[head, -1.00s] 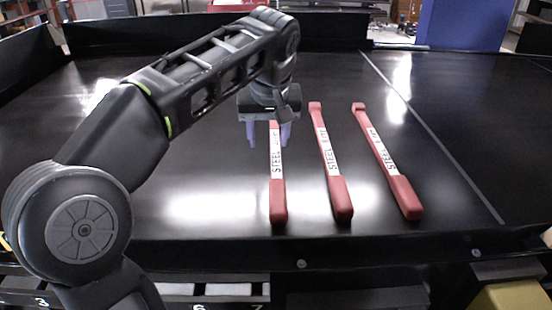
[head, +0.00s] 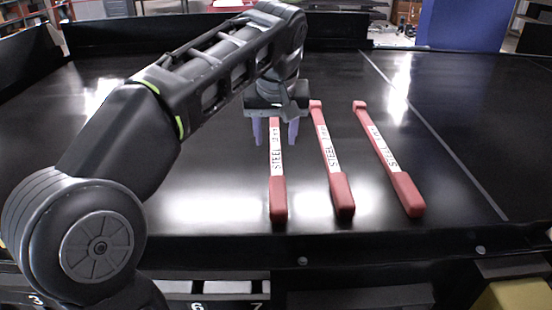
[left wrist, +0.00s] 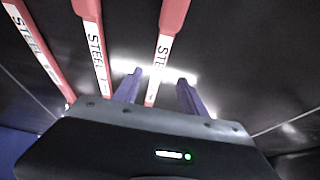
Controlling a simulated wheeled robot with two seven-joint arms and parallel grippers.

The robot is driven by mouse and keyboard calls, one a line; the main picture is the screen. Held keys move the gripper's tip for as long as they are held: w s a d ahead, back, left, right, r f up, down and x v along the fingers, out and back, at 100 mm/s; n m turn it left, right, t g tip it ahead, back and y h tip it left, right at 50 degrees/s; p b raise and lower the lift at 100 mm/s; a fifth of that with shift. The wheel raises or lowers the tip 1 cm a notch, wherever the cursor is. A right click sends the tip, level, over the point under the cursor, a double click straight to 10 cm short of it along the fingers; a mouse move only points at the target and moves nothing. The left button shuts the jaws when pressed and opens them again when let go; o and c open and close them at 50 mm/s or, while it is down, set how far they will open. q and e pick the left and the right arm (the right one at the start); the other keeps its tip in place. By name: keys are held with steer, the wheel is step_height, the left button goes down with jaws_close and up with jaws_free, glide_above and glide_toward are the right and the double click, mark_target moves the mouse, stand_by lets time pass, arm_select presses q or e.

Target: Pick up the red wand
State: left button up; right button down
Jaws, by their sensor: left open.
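Three red wands with white "STEEL" labels lie side by side on the black conveyor belt: a left wand (head: 278,195), a middle wand (head: 342,193) and a right wand (head: 406,190). My left gripper (head: 275,142) is open above the far part of the left wand, with a purple finger on each side of it. It hides that wand's far end in the head view. In the left wrist view, this wand (left wrist: 174,15) runs between the two open fingers (left wrist: 160,77); contact cannot be told. The middle wand (left wrist: 95,40) and right wand (left wrist: 35,45) are outside the fingers.
The belt (head: 470,120) is clear right of the wands, with a pale line along it. A dark raised rim (head: 380,248) runs along the front. A blue panel (head: 465,25) stands at the back right.

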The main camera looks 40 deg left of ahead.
mark_target(276, 158)
arm_select(q)
steer(key=shift+b+x, duration=0.35)
steer(key=shift+x, duration=0.5)
steer(key=shift+w+a+f, duration=0.1)
steer(key=shift+f, duration=0.1)
steer(key=shift+r, duration=0.1)
steer(key=p+x, duration=0.1)
steer(key=x, duration=0.4)
steer(key=shift+f, duration=0.2)
steer(key=shift+c, duration=0.3)
jaws_close()
